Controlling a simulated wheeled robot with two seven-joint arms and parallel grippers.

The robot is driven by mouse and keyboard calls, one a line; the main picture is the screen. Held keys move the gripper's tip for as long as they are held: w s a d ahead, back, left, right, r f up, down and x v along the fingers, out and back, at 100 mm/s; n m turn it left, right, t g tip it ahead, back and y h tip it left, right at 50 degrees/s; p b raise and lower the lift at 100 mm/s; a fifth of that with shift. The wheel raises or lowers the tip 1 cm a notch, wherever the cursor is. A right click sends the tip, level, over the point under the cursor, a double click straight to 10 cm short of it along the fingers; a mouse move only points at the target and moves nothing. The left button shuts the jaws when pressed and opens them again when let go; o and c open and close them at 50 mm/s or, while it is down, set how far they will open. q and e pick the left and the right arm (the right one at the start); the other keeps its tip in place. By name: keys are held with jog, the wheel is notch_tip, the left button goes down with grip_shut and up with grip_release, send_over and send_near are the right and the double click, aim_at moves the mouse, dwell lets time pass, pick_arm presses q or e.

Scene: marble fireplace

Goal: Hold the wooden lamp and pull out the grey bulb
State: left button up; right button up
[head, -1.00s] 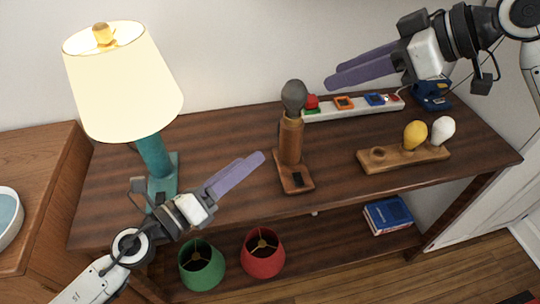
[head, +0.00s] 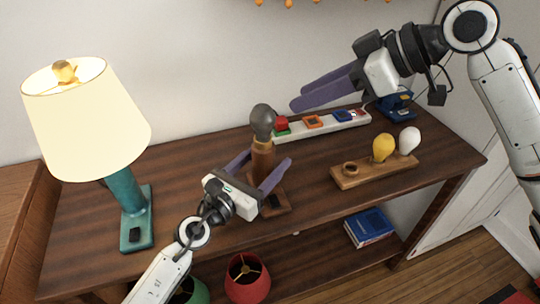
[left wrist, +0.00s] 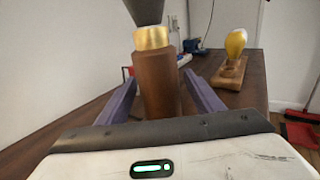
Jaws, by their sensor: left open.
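The wooden lamp (head: 262,160) stands upright on the dark wooden table, its base (head: 281,206) partly hidden by my left gripper. The grey bulb (head: 262,122) sits in its top. My left gripper (head: 268,158) is open, with one finger on each side of the wooden post. The left wrist view shows the post (left wrist: 156,85) between the two fingers, with the brass collar (left wrist: 151,38) and dark bulb (left wrist: 146,10) above; contact is not clear. My right gripper (head: 295,104) is in the air right of the bulb, apart from it. Its two fingers overlap in view.
A teal lamp with a cream shade (head: 85,120) stands at the left. A power strip (head: 325,125) lies behind the wooden lamp. A wooden holder (head: 350,183) at the right carries a yellow bulb (head: 383,147) and a white bulb (head: 409,140). Books (head: 369,228) lie on the lower shelf.

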pick_arm(q)
jog(key=shift+x, duration=1.1)
jog(key=c, duration=1.5)
